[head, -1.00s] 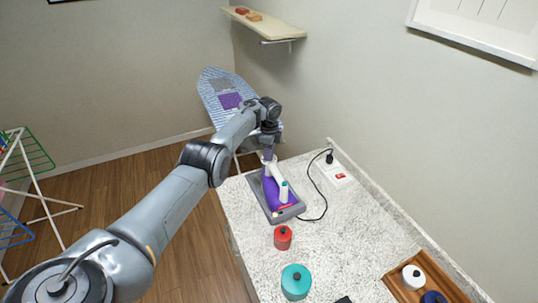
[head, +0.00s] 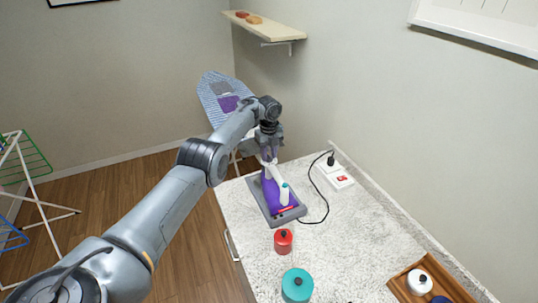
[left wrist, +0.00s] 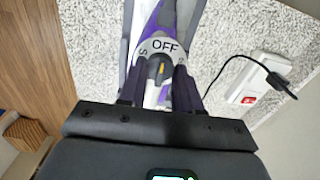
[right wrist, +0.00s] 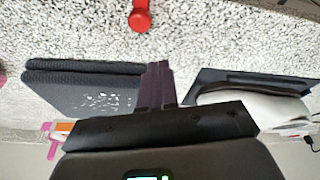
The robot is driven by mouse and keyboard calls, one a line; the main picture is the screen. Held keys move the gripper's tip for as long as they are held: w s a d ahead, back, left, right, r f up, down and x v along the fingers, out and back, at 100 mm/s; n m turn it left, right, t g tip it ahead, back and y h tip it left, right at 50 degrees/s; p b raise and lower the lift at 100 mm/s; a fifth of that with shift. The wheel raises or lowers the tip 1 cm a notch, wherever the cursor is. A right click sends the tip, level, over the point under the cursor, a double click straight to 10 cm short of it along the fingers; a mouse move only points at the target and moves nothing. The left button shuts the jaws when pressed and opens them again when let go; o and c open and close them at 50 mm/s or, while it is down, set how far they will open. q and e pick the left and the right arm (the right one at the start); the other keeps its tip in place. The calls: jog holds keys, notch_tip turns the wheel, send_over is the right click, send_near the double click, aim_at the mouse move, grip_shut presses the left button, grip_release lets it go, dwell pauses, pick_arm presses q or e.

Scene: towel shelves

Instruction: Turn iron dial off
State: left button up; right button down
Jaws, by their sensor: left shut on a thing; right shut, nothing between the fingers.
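The purple and white iron (head: 270,188) lies on a grey rest (head: 290,215) at the far left of the counter. My right gripper (right wrist: 155,85) is shut and empty, above the counter in the right wrist view.
A black cord runs from the iron to a white power strip with a red switch (head: 342,178). A red pot (head: 283,241) and a teal pot (head: 297,286) stand nearer on the counter. A wooden tray (head: 400,290) is at right.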

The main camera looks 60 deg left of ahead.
aim_at(269, 155)
pick_arm(q)
jog(key=shift+m, duration=0.4)
pick_arm(e)
jog(key=shift+a+f, duration=0.1)
jog(key=shift+f, duration=0.05)
pick_arm(q)
jog(key=o, duration=1.1)
jog(key=shift+c, duration=0.2)
pick_arm(e)
jog(key=shift+f, duration=0.15)
pick_arm(q)
notch_tip(269, 155, up, 11)
jog(key=shift+f, duration=0.1)
